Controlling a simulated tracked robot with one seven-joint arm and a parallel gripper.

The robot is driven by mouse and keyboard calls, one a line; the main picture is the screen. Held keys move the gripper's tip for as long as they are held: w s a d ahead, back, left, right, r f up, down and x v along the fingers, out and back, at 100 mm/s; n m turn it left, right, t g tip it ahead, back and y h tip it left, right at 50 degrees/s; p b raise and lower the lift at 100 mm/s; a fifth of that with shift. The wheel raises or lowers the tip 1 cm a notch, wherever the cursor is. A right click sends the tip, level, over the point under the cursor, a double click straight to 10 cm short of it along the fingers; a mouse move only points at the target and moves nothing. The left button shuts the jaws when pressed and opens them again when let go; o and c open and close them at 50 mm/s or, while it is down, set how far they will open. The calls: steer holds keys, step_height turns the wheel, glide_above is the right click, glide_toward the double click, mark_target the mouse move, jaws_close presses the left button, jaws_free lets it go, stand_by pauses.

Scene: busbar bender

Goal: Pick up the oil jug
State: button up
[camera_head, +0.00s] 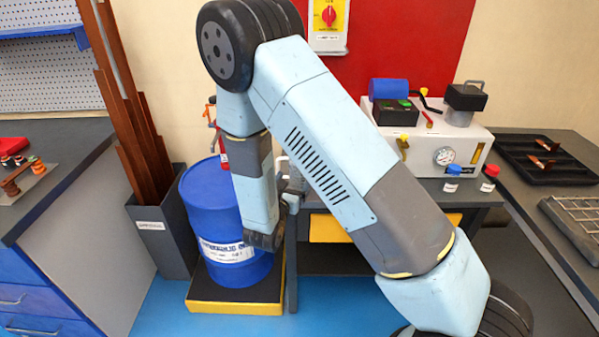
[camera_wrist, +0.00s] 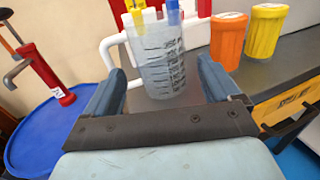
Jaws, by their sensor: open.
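The oil jug, which I take to be the clear container with dark measuring marks (camera_wrist: 162,72), stands upright on the grey bench top in the wrist view. A white handle-like loop shows at its left. Yellow and blue objects show at its top. My gripper (camera_wrist: 160,82) is open, with one finger on each side of the jug in the picture. In the head view my arm hides the jug, and only part of my gripper (camera_head: 291,195) shows.
Orange (camera_wrist: 228,40) and yellow (camera_wrist: 265,35) containers stand right of the jug. Left is a blue drum (camera_head: 212,215) with a red pump (camera_wrist: 45,72) on top. The drum stands on a black and yellow platform (camera_head: 235,300). A white machine (camera_head: 475,150) sits farther right.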

mark_target(297, 170)
steer(key=shift+x, duration=3.85)
steer(key=shift+a, duration=0.15)
steer(key=c, duration=0.8)
steer(key=shift+r, duration=0.2)
steer(key=shift+w+r, duration=0.1)
steer(key=shift+r, duration=0.15)
step_height(297, 170, up, 2)
steer(key=shift+r, duration=0.15)
steer(key=s+r, duration=0.3)
steer(key=s, duration=0.1)
steer(key=s+a+r, duration=0.1)
steer(key=s+r, duration=0.2)
steer(key=s, duration=0.2)
steer(key=s+r, duration=0.4)
steer(key=shift+s+a, duration=0.3)
steer(key=shift+s, duration=0.1)
